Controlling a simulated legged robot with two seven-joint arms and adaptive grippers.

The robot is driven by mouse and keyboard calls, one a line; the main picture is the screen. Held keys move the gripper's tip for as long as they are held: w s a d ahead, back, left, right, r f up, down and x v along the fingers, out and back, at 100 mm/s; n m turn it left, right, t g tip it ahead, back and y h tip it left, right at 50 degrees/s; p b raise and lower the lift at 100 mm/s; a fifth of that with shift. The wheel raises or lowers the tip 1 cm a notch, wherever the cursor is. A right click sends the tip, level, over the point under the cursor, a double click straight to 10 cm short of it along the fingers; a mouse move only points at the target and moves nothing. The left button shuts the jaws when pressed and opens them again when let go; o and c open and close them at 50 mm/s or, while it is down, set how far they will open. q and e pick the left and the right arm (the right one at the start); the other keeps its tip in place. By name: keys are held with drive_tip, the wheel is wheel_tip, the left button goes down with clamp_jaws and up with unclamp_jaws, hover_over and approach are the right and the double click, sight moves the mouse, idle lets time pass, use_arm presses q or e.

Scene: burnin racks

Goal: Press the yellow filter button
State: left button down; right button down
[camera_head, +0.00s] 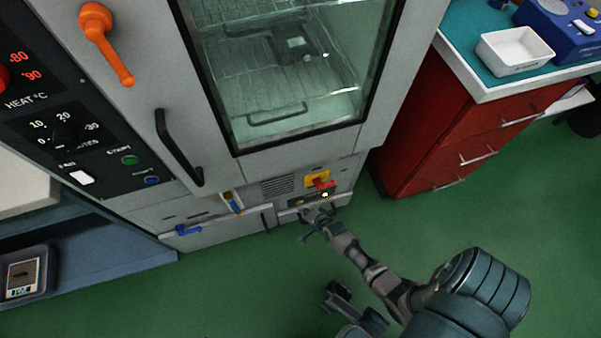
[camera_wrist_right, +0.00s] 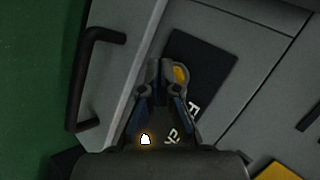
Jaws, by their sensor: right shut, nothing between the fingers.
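The yellow filter button (camera_wrist_right: 181,73) shows in the right wrist view on a black label plate with white lettering. It is partly hidden by the fingertips of my right gripper (camera_wrist_right: 166,78). The gripper is shut and empty, with its tips right beside the button; I cannot tell whether they touch it. In the head view, my right gripper (camera_head: 313,211) is at the small black panel low on the grey cabinet front. The button looks like a small yellow spot (camera_head: 299,201) there.
A small glowing lamp (camera_wrist_right: 145,139) lies on the same plate. A red switch on a yellow plate (camera_head: 318,180) sits just above the panel. A black handle (camera_wrist_right: 85,80) stands out nearby. Red drawers (camera_head: 455,140) stand to the right. The green floor is open in front.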

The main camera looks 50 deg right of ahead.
drive_tip(key=shift+w+d+r, duration=0.1)
drive_tip(key=shift+w+d, duration=0.2)
drive_tip(key=shift+w, duration=0.2)
idle(0.9)
drive_tip(key=shift+s+a, duration=0.1)
drive_tip(key=shift+s, duration=0.05)
drive_tip(key=shift+s+a+r+p, duration=0.1)
drive_tip(key=shift+s+a+p, duration=0.1)
drive_tip(key=shift+s+p, duration=0.1)
drive_tip(key=shift+s+a, duration=0.15)
drive_tip(key=shift+s, duration=0.15)
